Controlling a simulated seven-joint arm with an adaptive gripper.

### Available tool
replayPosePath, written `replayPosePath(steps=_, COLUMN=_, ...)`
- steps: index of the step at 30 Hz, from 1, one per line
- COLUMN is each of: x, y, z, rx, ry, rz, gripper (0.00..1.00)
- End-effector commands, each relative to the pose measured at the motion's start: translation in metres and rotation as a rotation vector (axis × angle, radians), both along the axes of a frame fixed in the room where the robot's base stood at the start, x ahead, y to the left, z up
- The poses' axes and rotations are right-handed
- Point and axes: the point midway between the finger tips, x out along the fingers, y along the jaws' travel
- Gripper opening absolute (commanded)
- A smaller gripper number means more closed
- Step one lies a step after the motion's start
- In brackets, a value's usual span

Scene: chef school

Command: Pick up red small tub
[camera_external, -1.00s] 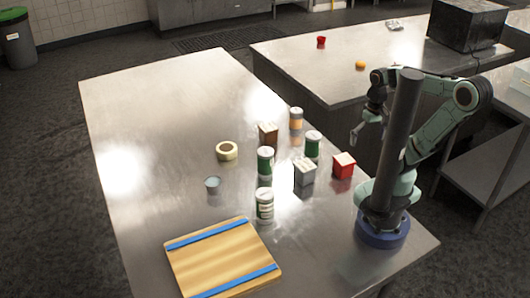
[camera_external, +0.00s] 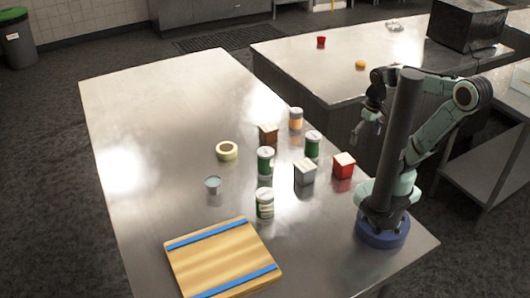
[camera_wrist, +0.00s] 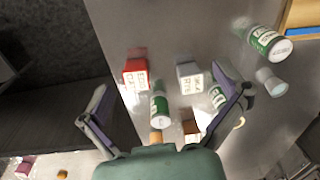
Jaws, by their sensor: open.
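A small red cube-shaped tub (camera_external: 343,167) with a white-marked top stands on the near steel table, just left of my arm. It also shows in the wrist view (camera_wrist: 135,75), upper left of centre, between the lines of my fingers. My gripper (camera_external: 357,136) hangs above the table behind the tub, apart from it. In the wrist view my gripper (camera_wrist: 161,82) has its two fingers spread wide with nothing held. A second small red container (camera_external: 321,42) stands on the far table.
Close to the red tub are a grey tin (camera_external: 305,173), green jars (camera_external: 313,145), a brown box (camera_external: 268,134) and an orange jar (camera_external: 296,118). A tape roll (camera_external: 227,151) and a cutting board (camera_external: 196,259) lie further left. The table's far left is clear.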

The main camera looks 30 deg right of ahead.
Motion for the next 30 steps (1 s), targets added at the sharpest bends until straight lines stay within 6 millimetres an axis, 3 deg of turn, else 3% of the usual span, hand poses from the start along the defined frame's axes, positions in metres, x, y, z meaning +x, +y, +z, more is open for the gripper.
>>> replayPosePath(steps=3, x=0.04, y=-0.004, z=0.02, rx=-0.004, ry=-0.101, rz=-0.014, gripper=0.98)
replayPosePath(steps=8, x=0.099, y=-0.016, z=0.015, rx=-0.017, ry=-0.078, rz=-0.054, gripper=0.98)
replayPosePath(steps=11, x=0.137, y=-0.028, z=-0.007, rx=-0.03, ry=-0.021, rz=-0.086, gripper=0.98)
replayPosePath(steps=15, x=0.173, y=-0.046, z=-0.063, rx=-0.053, ry=0.105, rz=-0.129, gripper=0.98)
replayPosePath(steps=18, x=0.181, y=-0.058, z=-0.107, rx=-0.066, ry=0.206, rz=-0.153, gripper=0.98)
replayPosePath(steps=22, x=0.171, y=-0.065, z=-0.153, rx=-0.072, ry=0.331, rz=-0.17, gripper=0.98)
replayPosePath(steps=30, x=0.148, y=-0.068, z=-0.191, rx=-0.071, ry=0.426, rz=-0.181, gripper=0.98)
